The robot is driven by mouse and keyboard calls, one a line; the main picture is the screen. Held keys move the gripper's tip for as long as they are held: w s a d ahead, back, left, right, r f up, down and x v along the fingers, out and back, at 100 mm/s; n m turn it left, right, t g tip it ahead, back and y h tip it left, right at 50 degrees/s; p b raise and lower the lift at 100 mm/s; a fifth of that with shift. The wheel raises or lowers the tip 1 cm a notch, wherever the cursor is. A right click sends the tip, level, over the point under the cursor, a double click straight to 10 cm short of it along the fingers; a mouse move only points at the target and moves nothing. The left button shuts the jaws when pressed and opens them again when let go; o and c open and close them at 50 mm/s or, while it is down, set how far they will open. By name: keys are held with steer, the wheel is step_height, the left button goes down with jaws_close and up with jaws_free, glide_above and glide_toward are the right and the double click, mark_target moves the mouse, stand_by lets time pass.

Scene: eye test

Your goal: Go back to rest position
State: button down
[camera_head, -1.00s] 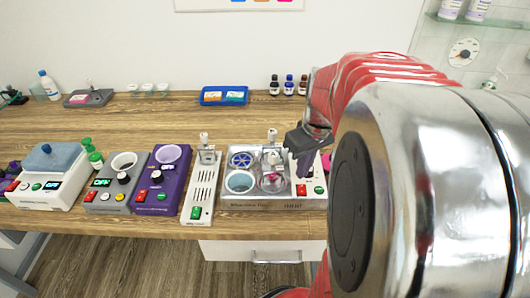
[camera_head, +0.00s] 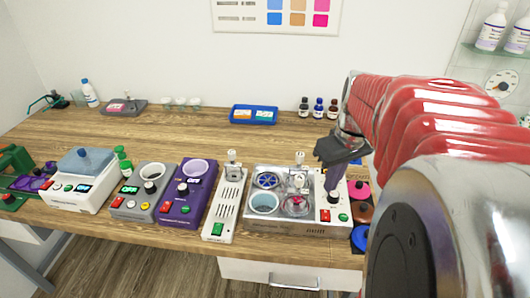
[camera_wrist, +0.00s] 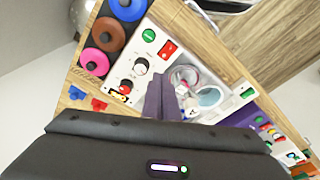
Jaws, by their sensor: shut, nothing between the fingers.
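My gripper (camera_head: 333,178) is at the right of the bench, above the right end of the white-and-steel machine (camera_head: 262,228) with round wells. In the wrist view my gripper (camera_wrist: 162,82) shows two purple-grey fingers close together with nothing between them. My red and silver arm fills the right side of the head view and hides part of the bench there.
Several lab devices line the front of the bench, including a purple one (camera_head: 186,205) and a white one with a blue-grey lid (camera_head: 80,190). A blue tray (camera_head: 253,114) and small bottles (camera_head: 318,108) stand at the back. The middle of the bench (camera_head: 190,135) is clear.

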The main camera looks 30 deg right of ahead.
stand_by(0.4)
steer(key=m, duration=0.1)
steer(key=f+m, duration=0.1)
steer(key=shift+s+a+f+m, duration=0.1)
steer(key=shift+s+f+m, duration=0.1)
steer(key=shift+s+m, duration=0.15)
steer(key=s+a+r+n+t, duration=0.1)
steer(key=a+t, duration=0.1)
steer(key=a, duration=0.9)
steer(key=s+a+r+n+t, duration=0.1)
steer(key=s+a+r+n, duration=0.1)
steer(key=a, duration=1)
steer(key=shift+t, duration=0.4)
steer(key=shift+s+r+n, duration=0.1)
steer(key=shift+n, duration=0.15)
